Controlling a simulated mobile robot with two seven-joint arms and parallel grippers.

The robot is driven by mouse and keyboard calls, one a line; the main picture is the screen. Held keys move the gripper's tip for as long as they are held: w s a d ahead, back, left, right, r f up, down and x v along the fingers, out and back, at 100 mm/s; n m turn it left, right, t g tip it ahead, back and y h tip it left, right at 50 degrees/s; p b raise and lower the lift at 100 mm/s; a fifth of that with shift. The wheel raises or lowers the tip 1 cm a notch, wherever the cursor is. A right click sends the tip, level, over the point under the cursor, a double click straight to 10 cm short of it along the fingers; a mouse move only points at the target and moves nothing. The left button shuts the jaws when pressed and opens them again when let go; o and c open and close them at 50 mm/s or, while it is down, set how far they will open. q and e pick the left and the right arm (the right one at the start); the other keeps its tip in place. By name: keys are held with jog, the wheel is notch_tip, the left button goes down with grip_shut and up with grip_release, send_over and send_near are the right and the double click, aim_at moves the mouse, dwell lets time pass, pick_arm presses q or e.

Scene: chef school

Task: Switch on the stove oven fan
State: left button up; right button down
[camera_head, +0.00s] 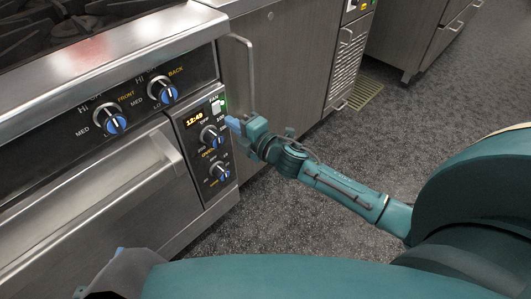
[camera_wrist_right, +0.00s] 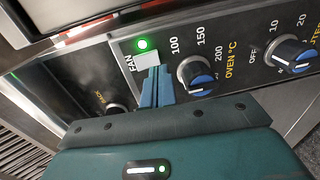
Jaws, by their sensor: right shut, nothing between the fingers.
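The stove's oven panel (camera_head: 207,150) is at the middle left of the head view. The white FAN switch (camera_wrist_right: 147,61) is at its top, under a lit green light (camera_wrist_right: 142,44); the switch also shows in the head view (camera_head: 216,107). My right gripper (camera_head: 233,122) is shut and empty, its blue fingertips (camera_wrist_right: 157,74) at the lower edge of the switch. I cannot tell if they touch it. The fingers hide part of the switch. A grey part, probably of my left gripper (camera_head: 119,252), shows at the bottom left; its jaws cannot be made out.
Two burner knobs (camera_head: 115,124) (camera_head: 164,90) are to the left. The oven door handle (camera_head: 166,152) and a cabinet handle (camera_head: 247,72) stick out. The floor is clear.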

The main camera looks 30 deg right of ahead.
pick_arm(q)
jog(key=shift+s, duration=0.35)
pick_arm(e)
jog(key=f+v, duration=0.2)
jog(key=v, duration=0.8)
jog(key=shift+s+d, duration=0.15)
jog(key=shift+s, duration=0.05)
pick_arm(q)
jog(key=shift+s+p, duration=0.1)
jog(key=shift+p, duration=0.25)
